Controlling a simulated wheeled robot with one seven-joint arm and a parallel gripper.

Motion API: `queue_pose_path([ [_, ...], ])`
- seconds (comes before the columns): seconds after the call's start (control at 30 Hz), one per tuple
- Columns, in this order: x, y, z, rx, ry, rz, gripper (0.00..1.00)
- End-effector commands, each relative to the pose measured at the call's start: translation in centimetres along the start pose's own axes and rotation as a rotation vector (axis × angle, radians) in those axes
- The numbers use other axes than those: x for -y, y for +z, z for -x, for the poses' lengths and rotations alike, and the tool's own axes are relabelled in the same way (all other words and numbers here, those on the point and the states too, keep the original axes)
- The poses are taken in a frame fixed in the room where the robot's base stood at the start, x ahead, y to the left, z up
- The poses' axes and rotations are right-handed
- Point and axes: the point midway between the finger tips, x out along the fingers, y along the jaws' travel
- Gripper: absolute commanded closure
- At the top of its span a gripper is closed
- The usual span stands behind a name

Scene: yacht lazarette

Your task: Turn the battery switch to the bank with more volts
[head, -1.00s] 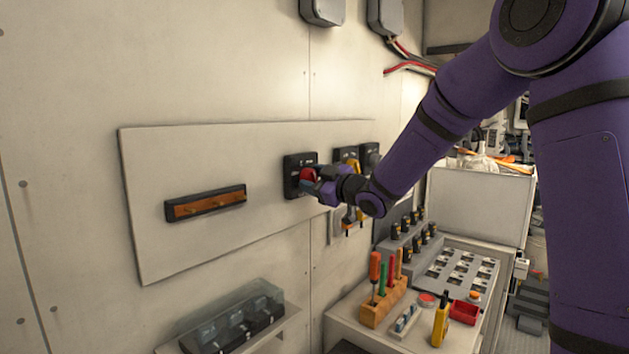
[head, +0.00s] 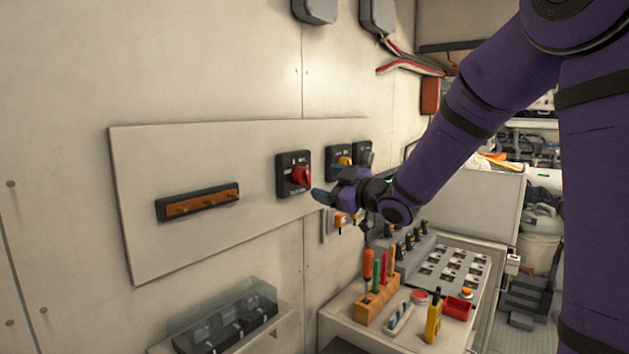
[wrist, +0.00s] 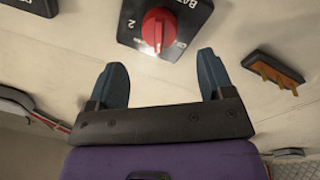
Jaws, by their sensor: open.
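The battery switch (head: 293,174) is a black square plate on the white wall panel. Its red knob (head: 301,175) shows whole in the head view. In the wrist view the red knob (wrist: 159,27) stands beyond the fingertips, with a "2" and part of "BAT" readable on the plate, partly cut off by the top edge. My gripper (head: 324,197) is open and empty, just right of and below the knob, apart from it. Its two blue fingers (wrist: 163,80) are spread in the wrist view. No voltage reading is legible.
A second black switch with a yellow knob (head: 344,162) sits right of the battery switch, close behind my gripper. A busbar (head: 198,202) is on the panel at left. Below, a workbench holds a screwdriver rack (head: 377,305) and a yellow tool (head: 433,318).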

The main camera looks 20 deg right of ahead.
Motion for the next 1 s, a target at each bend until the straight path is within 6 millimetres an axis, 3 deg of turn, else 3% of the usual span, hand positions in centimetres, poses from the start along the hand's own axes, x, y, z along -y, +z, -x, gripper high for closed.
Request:
queue_pose_path([
  [0.1,-0.1,0.0,2.0,0.001,0.002,0.001,0.25],
  [0.3,0.0,0.0,3.6,-0.001,0.0,0.0,0.25],
  [1.0,-0.3,-0.3,4.2,0.05,0.023,0.001,0.25],
])
